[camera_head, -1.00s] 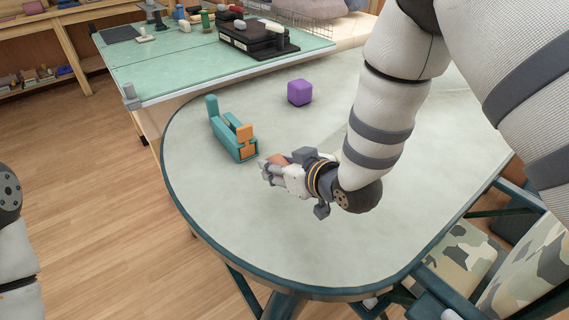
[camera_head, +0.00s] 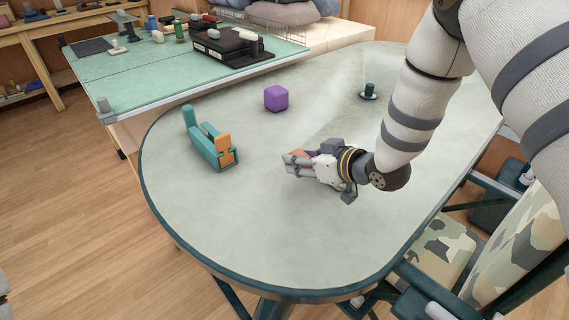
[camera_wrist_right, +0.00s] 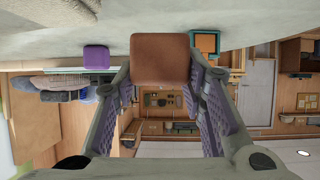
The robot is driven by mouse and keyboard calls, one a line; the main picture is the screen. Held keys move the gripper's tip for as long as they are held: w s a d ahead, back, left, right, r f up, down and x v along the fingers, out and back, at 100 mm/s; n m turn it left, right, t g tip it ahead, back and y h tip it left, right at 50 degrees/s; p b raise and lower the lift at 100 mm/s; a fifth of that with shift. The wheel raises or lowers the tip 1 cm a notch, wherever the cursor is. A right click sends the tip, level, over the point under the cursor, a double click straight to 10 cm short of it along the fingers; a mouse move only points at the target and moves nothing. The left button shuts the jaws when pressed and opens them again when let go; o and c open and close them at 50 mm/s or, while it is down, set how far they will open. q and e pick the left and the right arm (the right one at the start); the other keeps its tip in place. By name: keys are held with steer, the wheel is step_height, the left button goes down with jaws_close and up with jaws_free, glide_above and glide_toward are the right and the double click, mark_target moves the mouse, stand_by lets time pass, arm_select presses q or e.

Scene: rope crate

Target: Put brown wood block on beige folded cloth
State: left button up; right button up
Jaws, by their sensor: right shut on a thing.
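The brown wood block (camera_wrist_right: 160,60) is between the fingers of my right gripper (camera_head: 290,164), which is shut on it just above the round table. In the head view only a small reddish-brown part of the block (camera_head: 299,154) shows past the fingers. My left gripper is not in view; only a sliver of my left arm shows at the left edge.
A teal and orange tape dispenser (camera_head: 211,143) stands left of my right gripper on the round table (camera_head: 240,235). A purple cube (camera_head: 276,98) and a dark green peg-like thing (camera_head: 369,91) stand farther back. Camouflage chairs (camera_head: 440,245) are at right. The table's front is clear.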

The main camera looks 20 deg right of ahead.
steer(key=d, duration=0.6)
steer(key=w+d, duration=0.1)
steer(key=d, duration=0.2)
steer(key=shift+d+f, duration=0.25)
steer(key=shift+d, duration=0.1)
steer(key=shift+a+f, duration=0.1)
steer(key=shift+f, duration=0.4)
steer(key=shift+f+b, duration=0.4)
steer(key=shift+f, duration=0.1)
steer(key=o, duration=1.2)
steer(key=shift+s+r, duration=0.1)
steer(key=v, duration=1.1)
steer(key=shift+s+d+r, duration=0.15)
steer(key=shift+s+d, duration=0.05)
steer(key=shift+s, duration=0.15)
